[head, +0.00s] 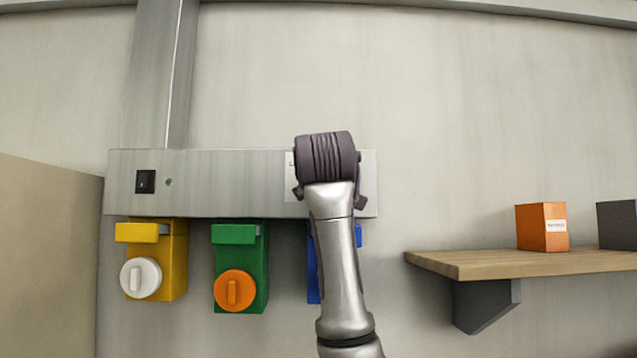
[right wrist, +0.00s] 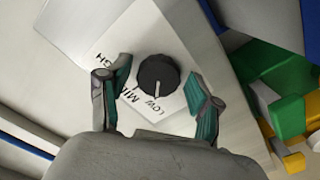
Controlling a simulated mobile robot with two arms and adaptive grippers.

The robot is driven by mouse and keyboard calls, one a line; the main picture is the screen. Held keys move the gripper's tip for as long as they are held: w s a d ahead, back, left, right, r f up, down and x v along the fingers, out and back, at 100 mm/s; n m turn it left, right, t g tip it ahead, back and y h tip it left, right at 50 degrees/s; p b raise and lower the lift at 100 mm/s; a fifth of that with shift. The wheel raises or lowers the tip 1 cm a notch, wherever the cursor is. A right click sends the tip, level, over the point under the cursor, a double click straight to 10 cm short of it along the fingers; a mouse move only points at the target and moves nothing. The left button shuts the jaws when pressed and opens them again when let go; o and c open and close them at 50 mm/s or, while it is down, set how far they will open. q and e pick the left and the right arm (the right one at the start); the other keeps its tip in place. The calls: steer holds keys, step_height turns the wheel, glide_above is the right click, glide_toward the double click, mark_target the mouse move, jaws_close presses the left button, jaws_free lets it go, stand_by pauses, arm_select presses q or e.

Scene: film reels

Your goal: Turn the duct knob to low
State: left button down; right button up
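The black round duct knob (right wrist: 158,76) sits on a white label plate (right wrist: 130,45) in the right wrist view. The plate reads HIGH (partly hidden), MID and LOW. The knob's pale pointer line points down in the picture, toward the LOW lettering. My right gripper (right wrist: 160,84) is open, with one finger on each side of the knob and visible gaps to it. In the head view my right gripper (head: 328,165) is at the right end of the grey duct panel (head: 225,180) and hides the knob. My left gripper is not in view.
Below the panel hang a yellow box with a white knob (head: 141,278), a green box with an orange knob (head: 235,290), and a blue box (head: 313,275) mostly behind my arm. A wooden shelf (head: 480,266) with an orange box (head: 541,227) is at right.

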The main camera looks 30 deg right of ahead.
steer(key=shift+s+r, duration=0.1)
steer(key=v, duration=1.2)
stand_by(0.4)
